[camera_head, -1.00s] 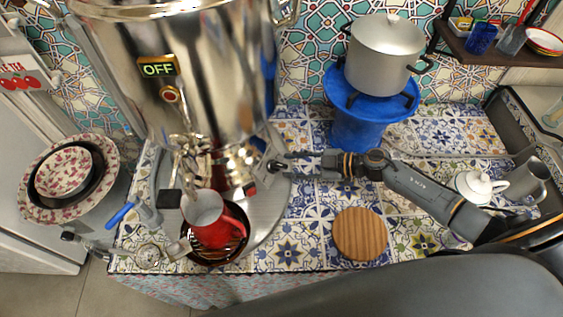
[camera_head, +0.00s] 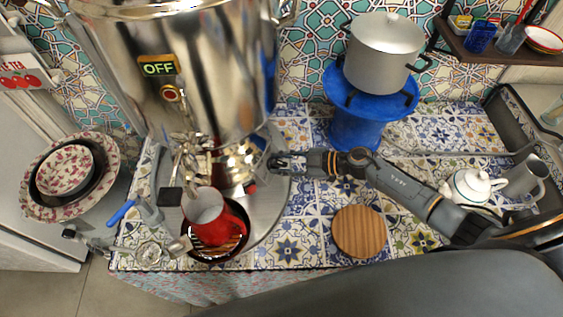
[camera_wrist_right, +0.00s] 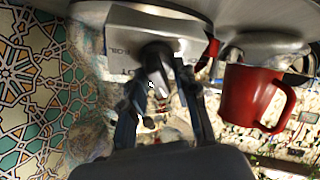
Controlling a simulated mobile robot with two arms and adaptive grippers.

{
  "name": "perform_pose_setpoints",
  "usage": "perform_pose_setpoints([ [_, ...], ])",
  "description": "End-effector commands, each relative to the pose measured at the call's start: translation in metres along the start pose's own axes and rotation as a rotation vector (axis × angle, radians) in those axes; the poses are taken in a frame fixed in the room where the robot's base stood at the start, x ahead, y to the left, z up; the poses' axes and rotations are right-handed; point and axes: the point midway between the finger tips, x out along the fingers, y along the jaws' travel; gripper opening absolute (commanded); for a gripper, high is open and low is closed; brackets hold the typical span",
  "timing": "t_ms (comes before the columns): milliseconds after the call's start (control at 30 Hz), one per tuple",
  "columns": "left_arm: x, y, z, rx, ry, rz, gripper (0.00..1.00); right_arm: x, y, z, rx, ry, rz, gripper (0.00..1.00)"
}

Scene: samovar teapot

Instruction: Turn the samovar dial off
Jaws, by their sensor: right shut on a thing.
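The shiny metal samovar (camera_head: 215,85) stands at the upper left, with a lit OFF sign (camera_head: 159,68) on its front. My right gripper (camera_head: 272,164) is beside the right side of the samovar's base. In the right wrist view, my right gripper (camera_wrist_right: 165,88) is shut on a dark dial (camera_wrist_right: 154,57), which sticks out of a grey marked plate (camera_wrist_right: 125,38). The fingers hide part of the dial. In the head view the dial is hidden.
A red pitcher (camera_head: 222,225) stands on a dark round tray under the samovar's taps, and it shows in the right wrist view (camera_wrist_right: 245,95). A silver pot (camera_head: 380,58) sits on a blue stand (camera_head: 352,128). A wooden board (camera_head: 358,231) and white teapot (camera_head: 470,184) are on the tiled counter.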

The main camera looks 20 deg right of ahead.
Motion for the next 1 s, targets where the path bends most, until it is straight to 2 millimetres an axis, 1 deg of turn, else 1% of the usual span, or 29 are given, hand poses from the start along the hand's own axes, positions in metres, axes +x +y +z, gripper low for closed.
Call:
perform_pose_setpoints([
  [167, 0.0, 0.0001, 0.0006, 0.0, -0.001, 0.0, 0.0, -0.0001, -0.0001, 0.0004, -0.037, -0.001, -0.014, 0.0],
  [367, -0.0002, 0.0002, 0.0009, 0.0, -0.002, 0.0, 0.0, -0.0001, 0.0002, 0.0, -0.143, 0.0, -0.052, 0.0],
  [1000, -0.0036, 0.0004, 0.0011, 0.0, -0.002, 0.001, 0.0, -0.0004, 0.0001, -0.0002, -0.693, -0.001, -0.246, 0.0],
])
